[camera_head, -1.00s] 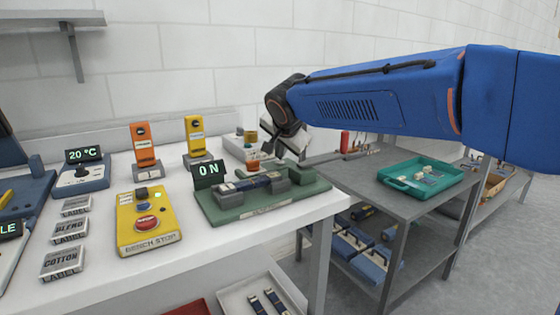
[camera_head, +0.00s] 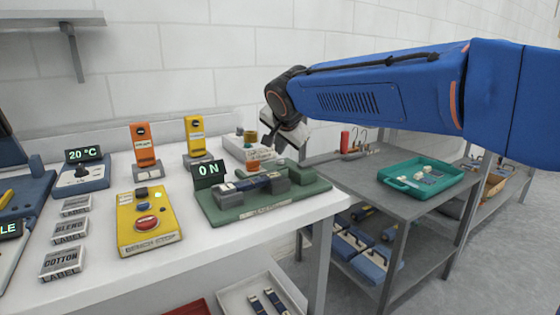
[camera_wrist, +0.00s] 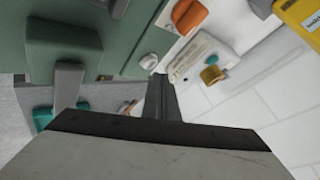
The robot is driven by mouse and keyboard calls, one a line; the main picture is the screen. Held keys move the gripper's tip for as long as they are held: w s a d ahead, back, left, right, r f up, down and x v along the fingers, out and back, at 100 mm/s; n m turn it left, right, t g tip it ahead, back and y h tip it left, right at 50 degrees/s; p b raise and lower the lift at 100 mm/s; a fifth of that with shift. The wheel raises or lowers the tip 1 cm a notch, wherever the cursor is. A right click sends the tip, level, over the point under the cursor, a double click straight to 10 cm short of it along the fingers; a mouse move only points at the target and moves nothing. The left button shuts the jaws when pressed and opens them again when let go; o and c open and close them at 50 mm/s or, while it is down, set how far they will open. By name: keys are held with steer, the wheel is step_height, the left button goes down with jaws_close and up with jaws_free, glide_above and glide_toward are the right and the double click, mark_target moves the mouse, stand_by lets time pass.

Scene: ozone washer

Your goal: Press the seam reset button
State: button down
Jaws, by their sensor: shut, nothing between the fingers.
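I cannot read any label as seam reset. A small white box (camera_head: 238,150) stands behind the green fixture (camera_head: 262,211). An orange part (camera_head: 252,166) shows at its front and a brass knob (camera_head: 249,136) on it. The wrist view shows the orange part (camera_wrist: 188,16), the brass knob (camera_wrist: 211,75) and a small whitish round piece (camera_wrist: 149,61) by the green fixture's edge (camera_wrist: 121,45). My gripper (camera_head: 269,147) is shut and empty, pointing down above the fixture's back edge, beside the box. In the wrist view its fingertips (camera_wrist: 155,78) lie close to the whitish piece; contact cannot be told.
A yellow bench stop box (camera_head: 148,222) with a red button stands at the front left. Orange (camera_head: 143,144) and yellow (camera_head: 195,134) upright units stand behind. A teal tray (camera_head: 421,176) sits on the grey table at right.

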mark_target(281, 161)
steer(key=shift+r, duration=0.1)
steer(key=shift+r, duration=2.4)
